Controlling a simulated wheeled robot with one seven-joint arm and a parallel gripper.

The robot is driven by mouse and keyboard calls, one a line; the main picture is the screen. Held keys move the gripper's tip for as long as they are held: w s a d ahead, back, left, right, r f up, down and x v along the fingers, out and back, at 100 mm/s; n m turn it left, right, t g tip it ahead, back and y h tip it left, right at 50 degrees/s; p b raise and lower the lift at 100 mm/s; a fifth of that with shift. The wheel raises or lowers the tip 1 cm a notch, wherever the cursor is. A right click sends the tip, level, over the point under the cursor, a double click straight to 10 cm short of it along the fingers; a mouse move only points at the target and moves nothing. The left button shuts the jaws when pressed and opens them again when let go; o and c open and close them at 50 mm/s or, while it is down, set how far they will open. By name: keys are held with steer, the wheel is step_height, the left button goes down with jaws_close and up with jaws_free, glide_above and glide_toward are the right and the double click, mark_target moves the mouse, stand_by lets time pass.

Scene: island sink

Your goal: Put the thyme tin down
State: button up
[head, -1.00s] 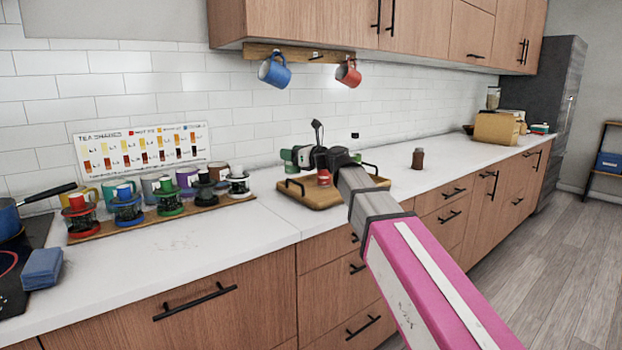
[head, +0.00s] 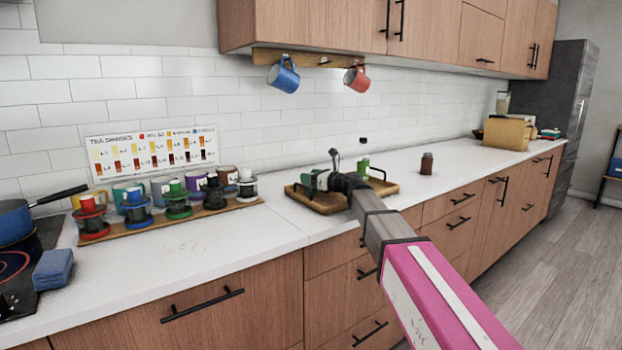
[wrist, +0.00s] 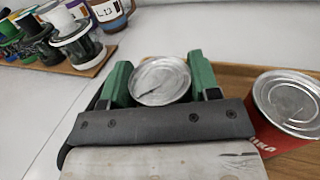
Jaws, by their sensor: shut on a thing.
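My gripper (head: 320,180) has green fingers and is shut on a tin with a silver lid (wrist: 160,80). I take this as the thyme tin; its side and label are hidden. In the head view the gripper is over the left part of the wooden tray (head: 330,208), and the held tin is hard to make out. Whether its base touches the tray cannot be told. A red tin (wrist: 290,110) with a silver lid stands just right of the gripper in the wrist view, apart from it. A green item (head: 363,168) is at the tray's right back.
Left of the tray, a wooden board (head: 180,226) holds several cups and coloured-topped glass holders. A brown jar (head: 426,164) stands to the right. Mugs (head: 283,76) hang from a rail above.

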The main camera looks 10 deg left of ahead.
steer(key=shift+f, duration=0.2)
steer(key=o, duration=0.9)
steer(key=shift+r, duration=0.1)
steer(key=v, duration=0.7)
steer(key=shift+a, duration=0.1)
steer(key=shift+s+d, duration=0.1)
steer(key=shift+d, duration=0.25)
